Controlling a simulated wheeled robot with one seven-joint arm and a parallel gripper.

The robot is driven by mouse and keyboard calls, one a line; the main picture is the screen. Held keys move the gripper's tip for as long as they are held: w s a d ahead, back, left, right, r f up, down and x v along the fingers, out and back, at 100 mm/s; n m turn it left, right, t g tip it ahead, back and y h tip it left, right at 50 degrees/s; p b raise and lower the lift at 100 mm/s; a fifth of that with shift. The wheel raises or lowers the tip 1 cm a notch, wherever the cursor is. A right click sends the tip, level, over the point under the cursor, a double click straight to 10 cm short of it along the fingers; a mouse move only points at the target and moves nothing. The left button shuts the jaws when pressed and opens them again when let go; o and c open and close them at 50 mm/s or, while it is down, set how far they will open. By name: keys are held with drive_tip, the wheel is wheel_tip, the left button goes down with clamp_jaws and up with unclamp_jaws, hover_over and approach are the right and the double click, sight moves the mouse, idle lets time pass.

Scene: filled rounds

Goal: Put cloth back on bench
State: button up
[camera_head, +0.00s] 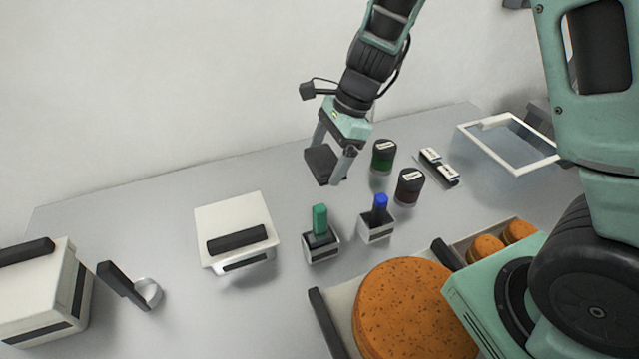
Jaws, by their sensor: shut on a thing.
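My gripper (333,160) is above the middle of the grey bench (150,200), pointing down. It is shut on a small dark grey square piece, which looks like the folded cloth (321,164). The cloth is between the fingertips and appears held above the bench, apart from it. The right finger partly hides its right side.
A white box with a dark handle (232,215), two small holders with a green block (320,220) and a blue piece (380,205), and two dark jars (409,185) stand nearby. A tray with large orange-brown rounds (410,310) is in front. Bench at left rear is clear.

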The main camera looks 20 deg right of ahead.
sight(321, 200)
wheel_tip(321, 200, down, 9)
drive_tip(key=shift+s+b, duration=0.1)
drive_tip(key=shift+b, duration=0.2)
drive_tip(key=shift+f, duration=0.15)
drive_tip(key=o, duration=0.8)
drive_tip(key=shift+c, duration=0.2)
